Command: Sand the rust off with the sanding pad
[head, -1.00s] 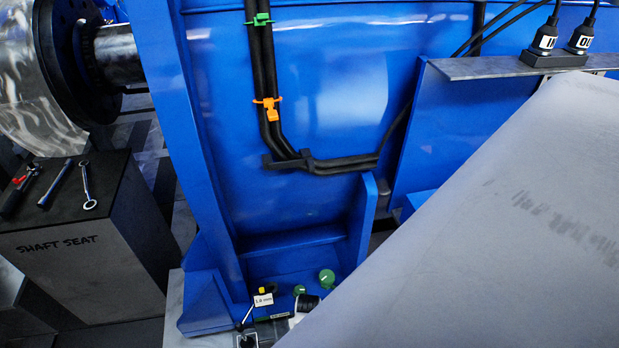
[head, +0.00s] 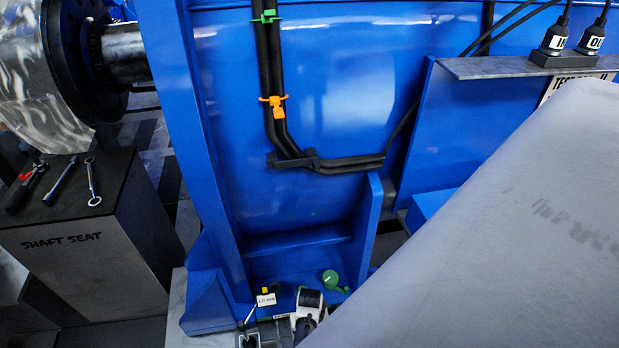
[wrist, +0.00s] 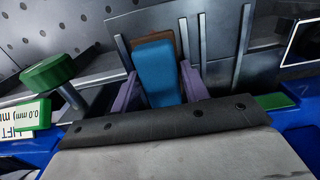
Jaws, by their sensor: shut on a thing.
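In the wrist view my gripper (wrist: 164,88) has two purple fingers, one on each side of a blue block with a brown layer along its top edge, which looks like the sanding pad (wrist: 157,72). The gripper is shut on it. The pad stands in front of upright grey metal plates (wrist: 213,45); I cannot tell whether it touches them. No rust patch can be made out in either view. The pad and my gripper do not show in the head view.
A green knob (wrist: 48,75) and a green 0.0 mm tag (wrist: 30,115) are left of the gripper. In the head view, small parts (head: 308,302) lie at the foot of the blue housing (head: 330,100). Tools (head: 62,180) lie on the SHAFT SEAT block (head: 85,255) at left.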

